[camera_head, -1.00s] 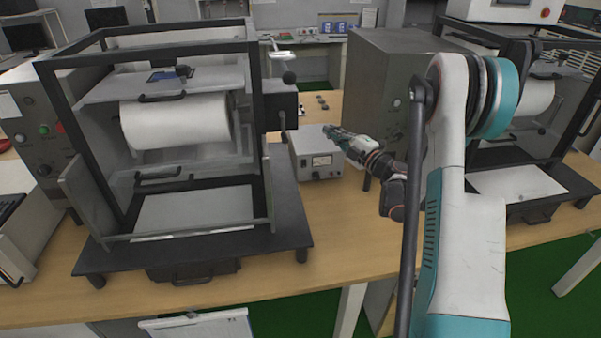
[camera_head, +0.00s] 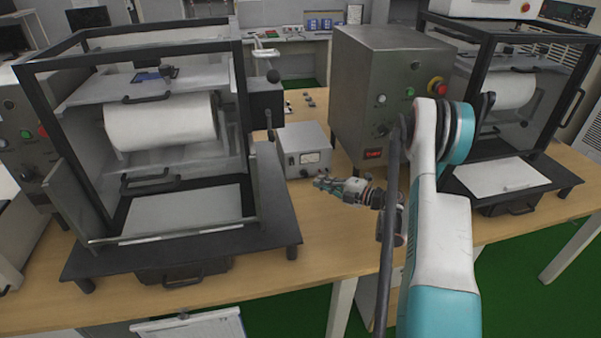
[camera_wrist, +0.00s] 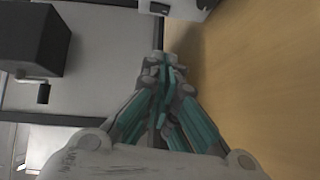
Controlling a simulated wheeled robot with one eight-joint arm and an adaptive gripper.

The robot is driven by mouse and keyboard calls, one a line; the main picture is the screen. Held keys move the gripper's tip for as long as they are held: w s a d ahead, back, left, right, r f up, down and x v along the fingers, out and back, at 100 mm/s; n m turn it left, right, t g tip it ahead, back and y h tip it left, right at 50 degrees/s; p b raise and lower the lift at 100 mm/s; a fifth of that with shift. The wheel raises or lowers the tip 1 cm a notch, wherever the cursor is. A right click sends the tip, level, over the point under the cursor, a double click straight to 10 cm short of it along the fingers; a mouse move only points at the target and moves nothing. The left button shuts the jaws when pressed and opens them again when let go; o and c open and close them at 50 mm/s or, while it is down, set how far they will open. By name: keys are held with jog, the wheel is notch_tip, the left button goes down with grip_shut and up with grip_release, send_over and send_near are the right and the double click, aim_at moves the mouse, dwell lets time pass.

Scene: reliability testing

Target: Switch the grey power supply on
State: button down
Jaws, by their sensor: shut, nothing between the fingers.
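The grey power supply (camera_head: 303,140) is a small box on the wooden table, between the left test machine and a large grey cabinet. Its front has a white meter and small dark controls; the switch state is too small to tell. My gripper (camera_head: 318,183) is low in front of the supply, just below its front face in the head view, pointing left. The wrist view shows the teal-and-grey fingers (camera_wrist: 160,62) shut with nothing between them. A grey box edge with dark parts shows above the fingertips there; I cannot tell surely whether it is the supply.
The left test machine (camera_head: 275,215) has a black frame, a white roll and a black side box (camera_head: 265,102). The large grey cabinet (camera_head: 375,75) carries buttons and a red display. Another machine (camera_head: 550,182) stands at right. Bare table (camera_head: 330,225) lies in front of the supply.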

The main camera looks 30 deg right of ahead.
aim_at(292, 161)
jog(key=b+x, duration=0.3)
jog(key=x, duration=0.7)
jog(key=shift+s+f, duration=0.1)
jog(key=w, duration=0.1)
jog(key=w+d+b, duration=0.1)
jog(key=w, duration=0.1)
jog(key=shift+f, duration=0.15)
jog(key=shift+w, duration=0.45)
